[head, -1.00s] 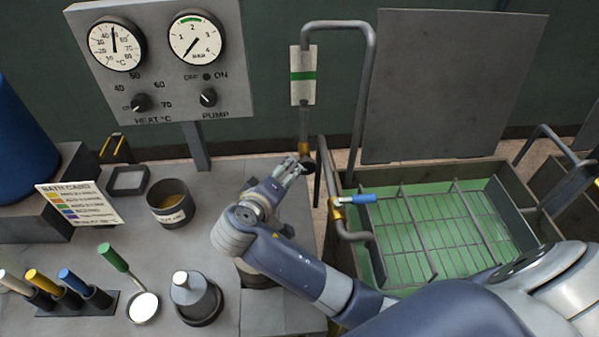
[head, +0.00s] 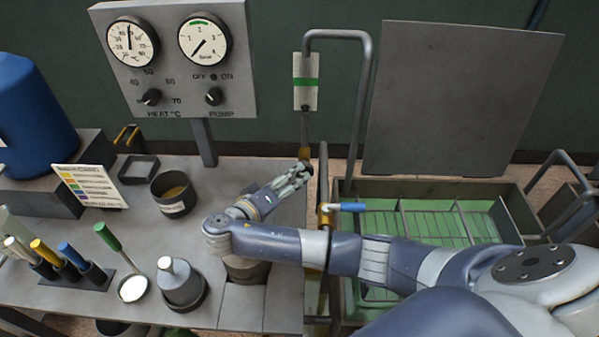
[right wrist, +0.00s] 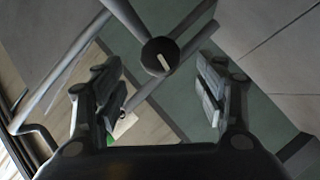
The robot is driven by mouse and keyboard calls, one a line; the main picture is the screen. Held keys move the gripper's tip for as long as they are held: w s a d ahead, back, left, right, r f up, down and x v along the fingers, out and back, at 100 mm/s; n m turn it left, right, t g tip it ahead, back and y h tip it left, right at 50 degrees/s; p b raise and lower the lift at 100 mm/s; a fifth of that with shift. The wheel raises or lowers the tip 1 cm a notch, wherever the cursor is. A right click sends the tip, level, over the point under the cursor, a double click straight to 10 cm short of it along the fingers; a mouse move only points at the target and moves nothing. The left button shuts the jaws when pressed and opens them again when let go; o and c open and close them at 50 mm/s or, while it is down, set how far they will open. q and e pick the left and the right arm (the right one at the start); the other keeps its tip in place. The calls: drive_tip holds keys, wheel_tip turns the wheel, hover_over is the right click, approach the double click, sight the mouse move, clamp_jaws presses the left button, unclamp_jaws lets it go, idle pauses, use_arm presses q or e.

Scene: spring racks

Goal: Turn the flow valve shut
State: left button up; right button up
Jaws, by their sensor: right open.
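A round black knob with a pale mark (right wrist: 160,57), which I take as the flow valve, sits on a grey pipe in the right wrist view. It lies ahead of and between the spread fingers of my right gripper (right wrist: 163,97), and they do not appear to touch it. In the head view, my right gripper (head: 297,176) is at the brass fitting (head: 304,153) below the flow gauge with a green band (head: 305,82). The fingers partly hide the knob there. My right gripper is open and empty. My left gripper is not in view.
A blue-handled lever (head: 346,207) sits on a pipe by the green bath (head: 420,222). A gauge panel (head: 175,90) stands behind the bench. A dark pot (head: 173,194), a grey weight-like piece (head: 180,285) and coloured-handled tools (head: 72,255) stand left of my right arm.

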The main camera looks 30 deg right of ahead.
sight(300, 173)
drive_tip(key=p+x, duration=0.1)
drive_tip(key=x, duration=0.4)
drive_tip(key=shift+w+d+f, duration=0.1)
drive_tip(key=shift+d, duration=0.05)
drive_tip(key=c, duration=1.1)
